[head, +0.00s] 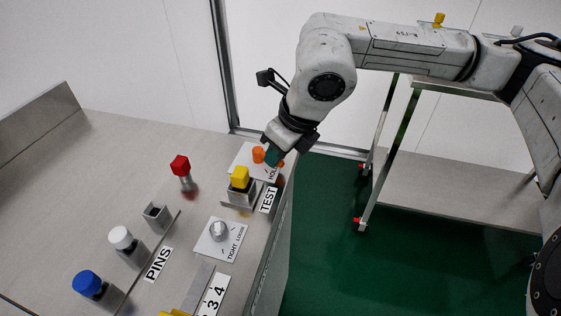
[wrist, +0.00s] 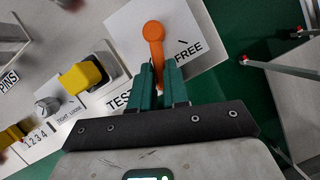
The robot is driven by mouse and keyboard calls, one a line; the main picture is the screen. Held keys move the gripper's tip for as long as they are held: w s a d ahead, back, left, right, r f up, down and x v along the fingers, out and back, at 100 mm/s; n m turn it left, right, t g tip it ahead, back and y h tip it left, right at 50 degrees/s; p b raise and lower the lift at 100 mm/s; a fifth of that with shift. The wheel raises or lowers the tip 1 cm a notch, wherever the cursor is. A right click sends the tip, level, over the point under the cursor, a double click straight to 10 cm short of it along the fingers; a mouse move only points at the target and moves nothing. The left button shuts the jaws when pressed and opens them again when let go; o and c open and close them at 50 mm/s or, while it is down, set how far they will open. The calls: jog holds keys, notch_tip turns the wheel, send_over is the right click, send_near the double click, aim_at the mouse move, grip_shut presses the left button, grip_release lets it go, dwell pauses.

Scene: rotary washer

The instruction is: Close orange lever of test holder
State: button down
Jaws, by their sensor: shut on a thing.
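The orange lever (wrist: 153,38) is on a white plate (wrist: 125,28) that reads "FREE" on its visible part. In the wrist view it points toward my gripper. In the head view part of the orange lever (head: 258,155) shows beside my gripper (head: 272,156). My gripper, with green fingers (wrist: 158,82), is shut on the lever's near end, which is partly hidden between the fingertips. The test holder (head: 240,193) stands next to the plate, with a yellow-topped pin (head: 240,177) in it. The yellow block (wrist: 82,75) also shows in the wrist view, left of the fingers.
A knob (head: 218,230) on a "TIGHT, LOOSE" plate sits nearer the front. Red (head: 180,164), white (head: 121,238) and blue (head: 88,284) pins stand to the left, with an empty holder (head: 156,213). The table's edge is close on the right, with green floor (head: 330,220) beyond.

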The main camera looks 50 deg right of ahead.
jog(key=m+b, duration=0.1)
jog(key=b, duration=0.1)
jog(key=a+m+h+b, duration=0.1)
jog(key=m+b, duration=0.1)
jog(key=shift+w+a+f, duration=0.15)
jog(key=shift+a+f, duration=0.05)
jog(key=shift+f, duration=0.1)
jog(key=shift+w+a+r+m+g+h+b, duration=0.1)
jog(key=shift+a+r+m+g+h+b, duration=0.1)
jog(key=shift+m+b, duration=0.4)
jog(key=shift+a+r+m+g+h+b, duration=0.1)
jog(key=shift+a+m+h+b, duration=0.15)
jog(key=shift+b, duration=0.5)
jog(key=c, duration=1.1)
grip_release()
